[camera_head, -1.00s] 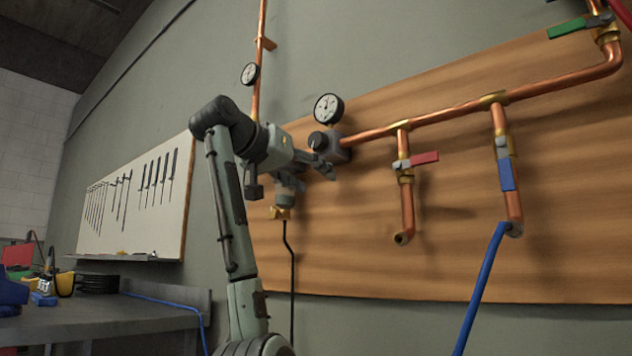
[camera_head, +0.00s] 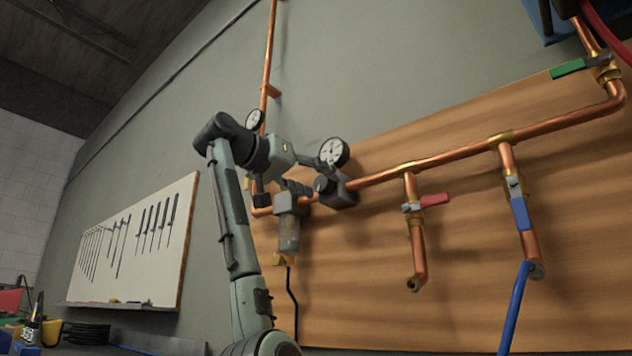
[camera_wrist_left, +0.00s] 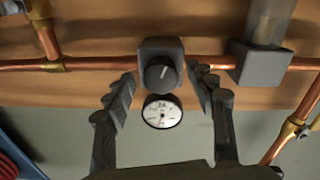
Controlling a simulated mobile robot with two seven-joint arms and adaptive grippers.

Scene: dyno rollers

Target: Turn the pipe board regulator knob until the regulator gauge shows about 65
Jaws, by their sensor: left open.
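The regulator (camera_head: 345,193) is a dark grey block on the copper pipe, with a round black knob (camera_head: 320,184) on its front. Its white round gauge (camera_head: 334,152) sits above it; the reading is too small to make out. In the left wrist view the knob (camera_wrist_left: 160,74) has a pale mark pointing up and slightly right, and the gauge (camera_wrist_left: 161,112) shows below it. My left gripper (camera_head: 317,175) is open in front of the regulator. In the left wrist view its fingers (camera_wrist_left: 163,86) stand apart on either side of the knob, with visible gaps. My right gripper is out of view.
Left of the regulator, a grey filter unit (camera_head: 288,228) hangs on the pipe, close under my left gripper. A second gauge (camera_head: 254,121) is behind my arm. Red (camera_head: 435,200) and blue (camera_head: 520,213) valve handles are to the right. Bare wooden board (camera_head: 350,290) lies below.

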